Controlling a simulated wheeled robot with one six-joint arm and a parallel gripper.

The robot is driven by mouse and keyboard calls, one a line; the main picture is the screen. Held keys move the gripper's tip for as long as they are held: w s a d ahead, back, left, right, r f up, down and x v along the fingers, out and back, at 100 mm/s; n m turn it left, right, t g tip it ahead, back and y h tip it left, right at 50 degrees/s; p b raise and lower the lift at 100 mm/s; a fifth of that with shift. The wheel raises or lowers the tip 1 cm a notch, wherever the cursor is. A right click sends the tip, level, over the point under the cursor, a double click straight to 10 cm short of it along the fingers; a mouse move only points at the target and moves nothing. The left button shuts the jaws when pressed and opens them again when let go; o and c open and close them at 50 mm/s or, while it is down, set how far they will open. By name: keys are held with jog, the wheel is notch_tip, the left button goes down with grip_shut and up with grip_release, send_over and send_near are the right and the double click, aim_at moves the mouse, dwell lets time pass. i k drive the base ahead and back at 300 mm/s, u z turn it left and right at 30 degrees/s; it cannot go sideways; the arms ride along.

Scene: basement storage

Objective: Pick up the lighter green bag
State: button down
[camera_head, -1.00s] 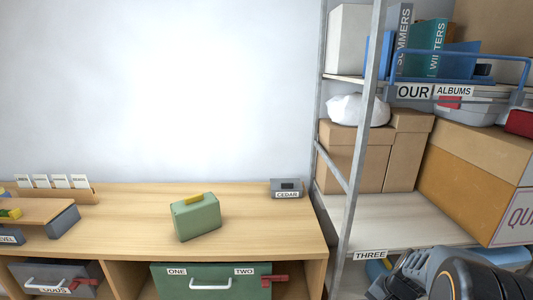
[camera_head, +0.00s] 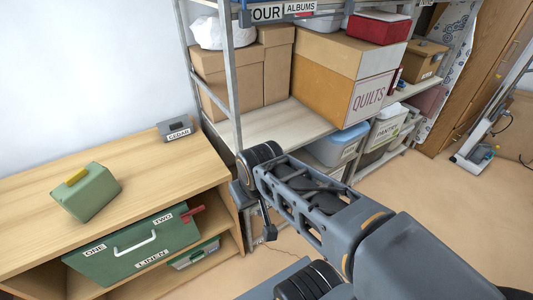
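A green bag (camera_head: 86,196) with a yellow handle or top piece sits on the wooden bench top at the left. It is the only green bag I can make out, so its shade cannot be compared with another bag. My arm reaches in from the lower right. My gripper (camera_head: 262,218), at its dark far end, is in front of the shelf post, right of the bench and well apart from the bag. The fingers are small and partly hidden by the wrist, so their opening is unclear.
A grey box labelled CEDAR (camera_head: 178,130) stands at the bench's back corner. A dark green LINEN drawer (camera_head: 135,243) with a red latch is below. A metal shelf (camera_head: 233,90) holds cardboard boxes (camera_head: 340,65). Bare floor (camera_head: 450,190) lies at right.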

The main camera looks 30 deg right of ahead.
aim_at(86, 192)
jog(key=u, duration=0.45)
jog(key=i, duration=0.35)
jog(key=u, duration=1.6)
